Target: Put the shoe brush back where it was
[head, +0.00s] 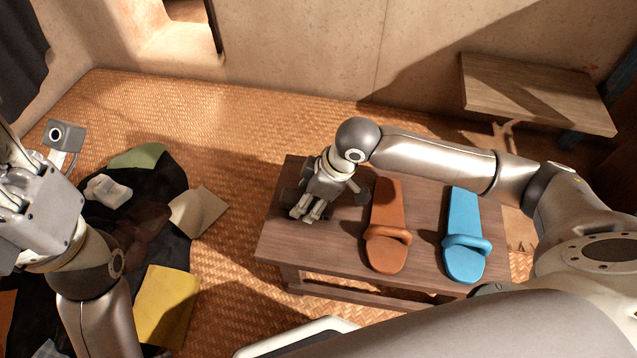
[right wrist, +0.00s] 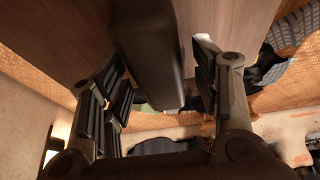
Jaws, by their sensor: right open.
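The shoe brush seems to be the dark block (right wrist: 150,45) in the right wrist view, lying on the wooden table top. In the head view a dark piece (head: 289,197) beside my right gripper appears to be the same block, mostly hidden by the hand. My right gripper (head: 306,214) is low over the left end of the table. In the right wrist view its fingers (right wrist: 160,95) are open, one on each side of the block, with gaps visible. My left gripper (head: 12,150) is at the left edge, partly cut off, away from the table; its finger state is unclear.
A brown sandal (head: 386,250) and a blue sandal (head: 464,262) lie on the low table (head: 425,215), right of my right gripper. A dark cloth (head: 120,235) with a yellow piece (head: 166,300) covers floor at left. A wooden bench (head: 535,92) stands at back right.

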